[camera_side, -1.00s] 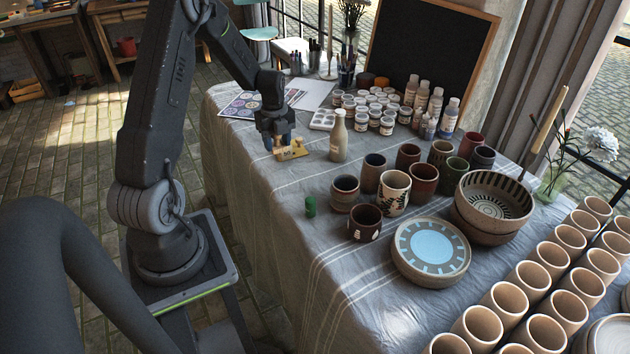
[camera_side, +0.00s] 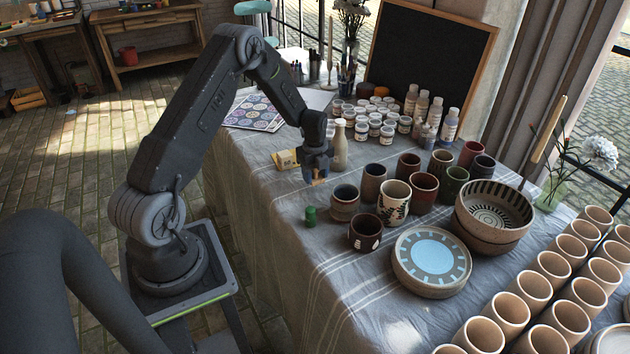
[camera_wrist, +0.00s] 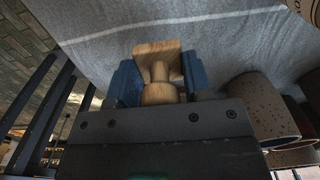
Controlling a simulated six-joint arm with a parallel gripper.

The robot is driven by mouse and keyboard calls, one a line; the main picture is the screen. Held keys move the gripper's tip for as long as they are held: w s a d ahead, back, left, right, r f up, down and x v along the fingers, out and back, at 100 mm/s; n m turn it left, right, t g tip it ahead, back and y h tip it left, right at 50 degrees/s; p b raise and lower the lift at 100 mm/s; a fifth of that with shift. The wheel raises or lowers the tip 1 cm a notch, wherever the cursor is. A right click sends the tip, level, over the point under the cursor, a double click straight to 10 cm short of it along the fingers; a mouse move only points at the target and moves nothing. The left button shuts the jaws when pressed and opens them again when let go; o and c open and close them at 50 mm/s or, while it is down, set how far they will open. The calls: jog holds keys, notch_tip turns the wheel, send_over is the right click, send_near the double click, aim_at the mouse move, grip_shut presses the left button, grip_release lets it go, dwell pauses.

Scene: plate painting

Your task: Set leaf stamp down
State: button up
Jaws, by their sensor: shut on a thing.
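The leaf stamp (camera_wrist: 158,72), a wooden block with a turned handle, is held between the blue fingers of my gripper (camera_wrist: 158,80) in the wrist view. In the side view my gripper (camera_side: 317,178) is shut on the stamp, with only a bit of wood showing below the fingers. It hangs above the cloth, left of the cups and behind the small green cylinder (camera_side: 310,216). The stamp's printing face is hidden. A yellowish tray (camera_side: 286,160) lies on the cloth to the left of my gripper.
A cream bottle (camera_side: 340,148) stands just behind my gripper. Several glazed cups, among them a speckled one (camera_side: 345,203), stand to its right. A plate with a pale blue centre (camera_side: 432,290) lies at front right. Cloth left of the green cylinder is clear.

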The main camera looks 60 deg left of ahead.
aim_at(315, 177)
jog(key=shift+f, duration=1.35)
jog(key=shift+f, duration=0.1)
jog(key=o, duration=0.9)
